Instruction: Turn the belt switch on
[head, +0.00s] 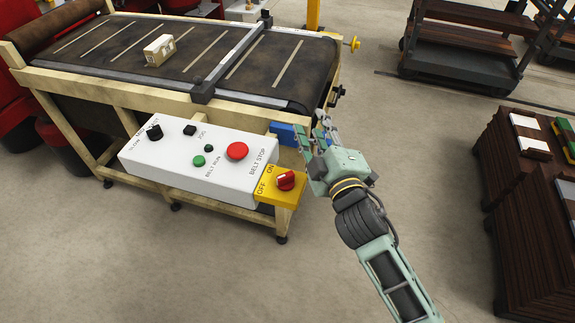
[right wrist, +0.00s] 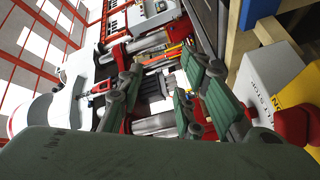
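The belt switch is a red rotary knob (head: 286,181) on a yellow plate (head: 263,190) marked OFF and ON, at the right end of the white control box (head: 190,160). I cannot tell surely which mark the knob points to. My left gripper is not in view.
The box carries a red BELT STOP button (head: 237,150), a green BELT RUN button (head: 198,160) and a black knob (head: 154,132). A blue block (head: 284,133) on the conveyor frame is close to my gripper. A brick (head: 159,50) lies on the belt. Floor in front is clear.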

